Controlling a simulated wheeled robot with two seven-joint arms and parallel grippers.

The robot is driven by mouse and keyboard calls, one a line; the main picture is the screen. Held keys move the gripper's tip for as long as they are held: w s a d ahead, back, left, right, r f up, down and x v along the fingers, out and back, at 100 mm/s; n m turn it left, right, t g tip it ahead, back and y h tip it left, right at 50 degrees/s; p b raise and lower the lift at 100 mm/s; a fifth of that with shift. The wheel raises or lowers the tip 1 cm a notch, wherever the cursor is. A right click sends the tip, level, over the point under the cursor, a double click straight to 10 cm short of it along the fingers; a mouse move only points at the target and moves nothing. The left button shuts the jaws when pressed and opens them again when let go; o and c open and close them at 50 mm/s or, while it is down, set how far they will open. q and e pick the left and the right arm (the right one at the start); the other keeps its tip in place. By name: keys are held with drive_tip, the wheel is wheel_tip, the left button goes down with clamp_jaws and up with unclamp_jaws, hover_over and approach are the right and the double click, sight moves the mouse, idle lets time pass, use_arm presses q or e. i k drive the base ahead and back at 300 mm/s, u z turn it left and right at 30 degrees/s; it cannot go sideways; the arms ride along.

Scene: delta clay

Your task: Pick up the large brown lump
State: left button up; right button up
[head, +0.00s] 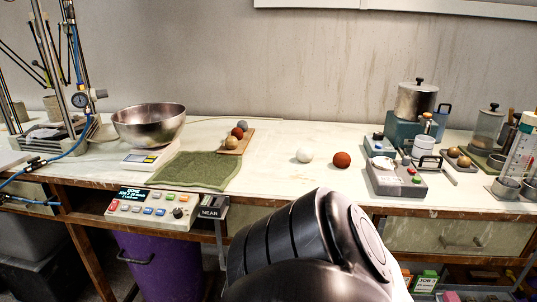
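A reddish-brown round lump (341,160) sits on the pale worktop, right of the middle. A white round lump (304,155) lies just left of it, a small gap apart. Neither gripper shows.
A green mat (195,171) and a metal bowl (149,125) on a scale are at left. A grey device (397,180) stands right of the reddish-brown lump, with a metal pot (416,100) behind. A control panel (152,208) juts out in front. The worktop around the lump is clear.

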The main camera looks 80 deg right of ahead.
sight(341, 160)
drive_tip(key=k, duration=0.75)
drive_tip(key=z, duration=0.75)
